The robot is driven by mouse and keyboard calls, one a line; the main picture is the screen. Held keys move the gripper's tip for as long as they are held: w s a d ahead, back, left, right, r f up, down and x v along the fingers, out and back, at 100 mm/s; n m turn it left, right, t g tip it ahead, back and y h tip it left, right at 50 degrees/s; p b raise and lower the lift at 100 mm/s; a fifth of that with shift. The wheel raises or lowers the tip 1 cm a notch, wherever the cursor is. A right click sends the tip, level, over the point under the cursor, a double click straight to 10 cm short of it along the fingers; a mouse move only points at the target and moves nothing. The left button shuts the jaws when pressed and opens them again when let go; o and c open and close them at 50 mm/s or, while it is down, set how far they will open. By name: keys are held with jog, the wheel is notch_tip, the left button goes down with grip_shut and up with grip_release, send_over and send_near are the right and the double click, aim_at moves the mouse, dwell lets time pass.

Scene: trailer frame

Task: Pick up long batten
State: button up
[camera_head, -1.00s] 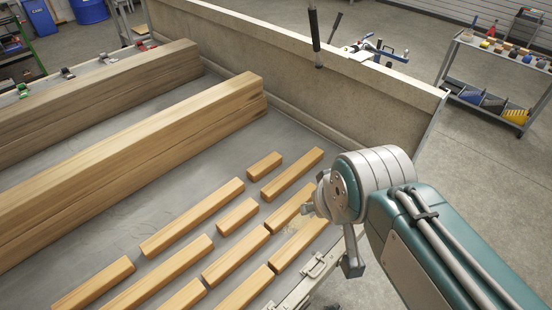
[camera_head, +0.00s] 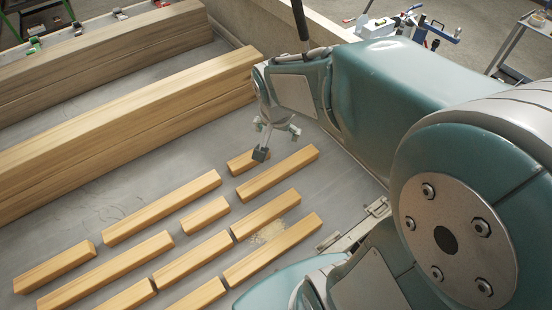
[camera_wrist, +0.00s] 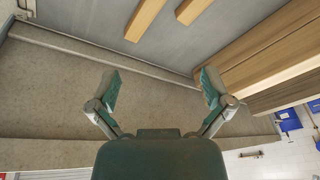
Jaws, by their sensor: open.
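Several light wooden battens lie in rows on the grey trailer bed. Longer ones include one at the upper right (camera_head: 277,173), one at the upper left (camera_head: 162,207) and one at the lower right (camera_head: 273,248). A short batten (camera_head: 247,160) lies at the far end of the rows. My gripper (camera_head: 277,141) points down beside this short batten in the head view, one finger partly in front of it; the height gap is unclear. In the wrist view my gripper (camera_wrist: 160,87) is open and empty. Two battens (camera_wrist: 145,18) (camera_wrist: 190,10) show at that view's top edge, beyond the fingers.
Large stacked beams (camera_head: 130,115) lie along the bed's left side and also show in the wrist view (camera_wrist: 265,60). The trailer's end wall (camera_wrist: 50,90) fills the left of the wrist view. Sawdust (camera_head: 268,232) lies by the lower-right battens. Bare bed lies between beams and battens.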

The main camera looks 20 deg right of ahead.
jog(key=w+f+m+g, duration=0.2)
jog(key=w+f+m, duration=0.25)
jog(key=f, duration=0.45)
jog(key=m, duration=0.3)
send_over(279, 169)
jog(key=shift+g+h, duration=0.3)
jog(key=f, duration=0.9)
jog(key=s+f, duration=0.1)
jog(key=f, duration=0.3)
jog(key=shift+a+f, duration=0.35)
jog(key=shift+a, duration=0.05)
jog(key=shift+w+d+f, duration=0.15)
jog(key=shift+d+f, duration=0.15)
jog(key=shift+f, duration=0.3)
jog(key=f, duration=0.3)
jog(key=shift+w+d+f, duration=0.1)
jog(key=shift+w+f, duration=0.15)
jog(key=shift+w, duration=0.05)
jog(key=shift+f, duration=0.55)
jog(key=c, duration=1.4)
